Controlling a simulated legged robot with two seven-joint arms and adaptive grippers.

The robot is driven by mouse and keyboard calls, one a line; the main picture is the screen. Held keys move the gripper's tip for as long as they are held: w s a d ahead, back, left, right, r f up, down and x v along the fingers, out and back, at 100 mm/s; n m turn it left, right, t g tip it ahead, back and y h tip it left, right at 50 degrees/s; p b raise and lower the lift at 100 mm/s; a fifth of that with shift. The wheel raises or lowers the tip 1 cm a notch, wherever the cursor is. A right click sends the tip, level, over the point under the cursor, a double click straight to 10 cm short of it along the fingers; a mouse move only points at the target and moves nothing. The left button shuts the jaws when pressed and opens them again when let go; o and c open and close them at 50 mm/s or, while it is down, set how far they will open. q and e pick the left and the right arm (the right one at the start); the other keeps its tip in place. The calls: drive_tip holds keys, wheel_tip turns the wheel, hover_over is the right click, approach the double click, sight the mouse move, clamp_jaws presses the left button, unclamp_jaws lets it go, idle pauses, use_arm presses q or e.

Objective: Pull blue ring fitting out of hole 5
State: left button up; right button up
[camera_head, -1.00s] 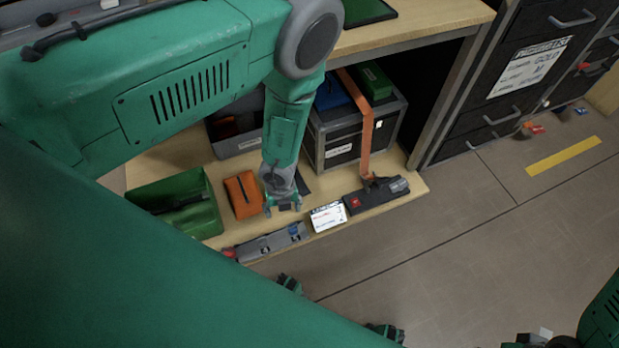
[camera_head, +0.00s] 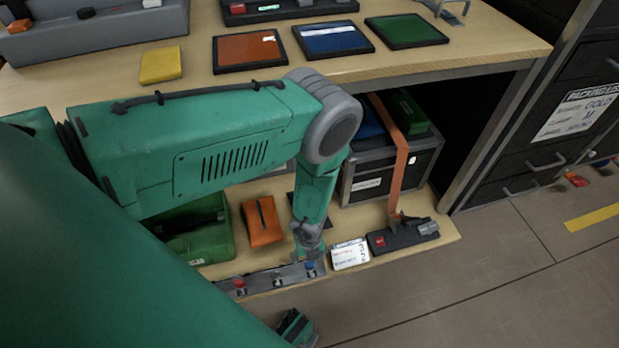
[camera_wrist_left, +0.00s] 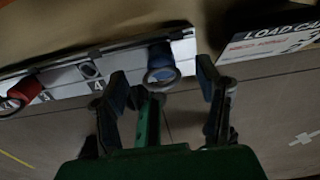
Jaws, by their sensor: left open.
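The blue ring fitting (camera_wrist_left: 162,65) stands at the right part of the numbered strip (camera_wrist_left: 68,90) in the wrist view, just past the label 4; the label of its own hole is hidden. It also shows as a small blue spot in the head view (camera_head: 310,266), on the grey strip (camera_head: 268,278) on the low shelf. My left gripper (camera_wrist_left: 164,84) is open, with a finger on either side of the fitting in the picture; I cannot tell whether they touch it. In the head view the gripper (camera_head: 308,254) points down just above the fitting.
A red fitting (camera_wrist_left: 26,88) sits further left on the strip. A white load card (camera_head: 350,254) and a black device (camera_head: 402,236) with an orange strap lie to the right. An orange pouch (camera_head: 262,221) and a green bin (camera_head: 210,240) stand left. The worktop (camera_head: 470,55) overhangs the shelf.

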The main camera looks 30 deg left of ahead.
use_arm(q)
drive_tip(key=shift+f, duration=0.3)
drive_tip(key=shift+d, duration=0.2)
drive_tip(key=shift+c, duration=0.4)
drive_tip(key=shift+a, duration=0.1)
clamp_jaws()
drive_tip(key=shift+r+p, duration=1.5)
drive_tip(key=shift+p, duration=0.1)
drive_tip(key=shift+r, duration=0.1)
drive_tip(key=shift+r+p, duration=1.45)
drive_tip(key=shift+p, duration=0.5)
